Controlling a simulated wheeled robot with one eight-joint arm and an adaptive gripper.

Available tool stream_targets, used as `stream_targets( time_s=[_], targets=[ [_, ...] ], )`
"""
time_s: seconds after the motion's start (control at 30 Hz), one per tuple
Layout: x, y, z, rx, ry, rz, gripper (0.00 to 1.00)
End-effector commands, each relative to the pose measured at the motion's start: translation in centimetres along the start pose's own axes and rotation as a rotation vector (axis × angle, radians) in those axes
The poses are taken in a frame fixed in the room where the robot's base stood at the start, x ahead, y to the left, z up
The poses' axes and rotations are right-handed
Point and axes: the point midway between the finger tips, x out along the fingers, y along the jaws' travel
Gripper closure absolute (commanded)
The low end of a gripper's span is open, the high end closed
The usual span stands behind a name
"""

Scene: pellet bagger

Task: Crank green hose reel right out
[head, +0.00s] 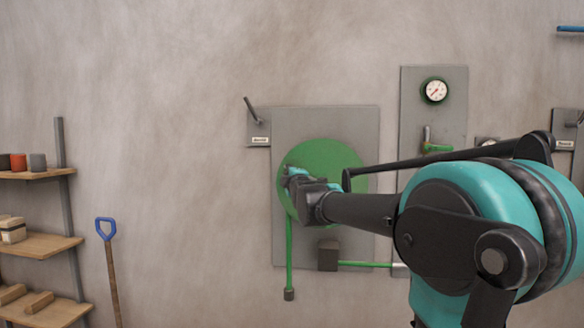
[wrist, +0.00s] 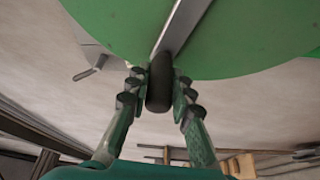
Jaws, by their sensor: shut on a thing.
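The green hose reel (head: 330,158) is a round green disc on a grey wall plate. A green hose (head: 289,250) hangs from its left side and ends in a dark nozzle (head: 289,294). In the wrist view the reel (wrist: 240,35) fills the top, with a grey crank arm (wrist: 182,22) running across it to a dark handle (wrist: 160,82). My gripper (wrist: 160,88) is shut on this handle, one finger on each side. In the head view my gripper (head: 290,175) is at the reel's left part and hides the handle.
A grey panel with a gauge (head: 435,91) and a green-handled valve (head: 435,147) is right of the reel. A dark box (head: 328,255) with a green pipe sits below. A lever (head: 251,108) juts out upper left.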

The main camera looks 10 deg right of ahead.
Motion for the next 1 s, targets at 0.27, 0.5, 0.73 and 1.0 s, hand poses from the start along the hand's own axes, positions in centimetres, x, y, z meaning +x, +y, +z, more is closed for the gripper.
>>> stream_targets(
  time_s=[0.27,0.5,0.73,1.0],
  targets=[
    [0.0,-2.8,0.1,-0.216,0.0,-0.091,1.0],
    [-0.1,-5.0,0.3,-0.386,-0.001,-0.161,1.0],
    [-0.4,-7.5,0.9,-0.582,0.0,-0.243,1.0],
    [-0.8,-10.2,1.9,-0.815,-0.001,-0.339,1.0]
  ],
)
